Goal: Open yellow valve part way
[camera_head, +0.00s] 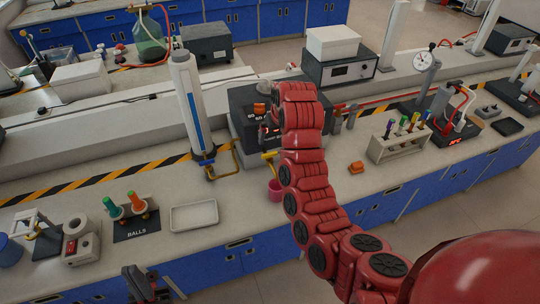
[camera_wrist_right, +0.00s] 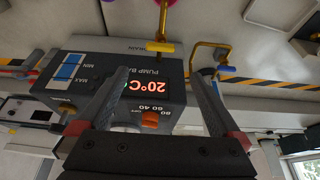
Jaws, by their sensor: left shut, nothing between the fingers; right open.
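The yellow valve (camera_head: 268,156) sticks out low on the front of a dark pump bath (camera_head: 243,101). In the right wrist view, which is upside down, the yellow valve (camera_wrist_right: 164,47) shows as a lever beside the word DRAIN. My right gripper (camera_wrist_right: 158,80) is open, its two fingers spread before the bath's front panel, with the valve beyond the fingertips and nothing seen between them. In the head view my red right arm hides most of this gripper. My left gripper (camera_head: 138,284) is shut and empty at the bottom, off the bench front, far from the valve.
A pink cup (camera_head: 275,189) stands below the valve. A white column (camera_head: 190,100) with a bent yellow pipe (camera_head: 225,172) stands left of the bath. An orange knob (camera_wrist_right: 150,118) is on the panel. A white tray (camera_head: 194,215) and a test-tube rack (camera_head: 398,143) flank the area.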

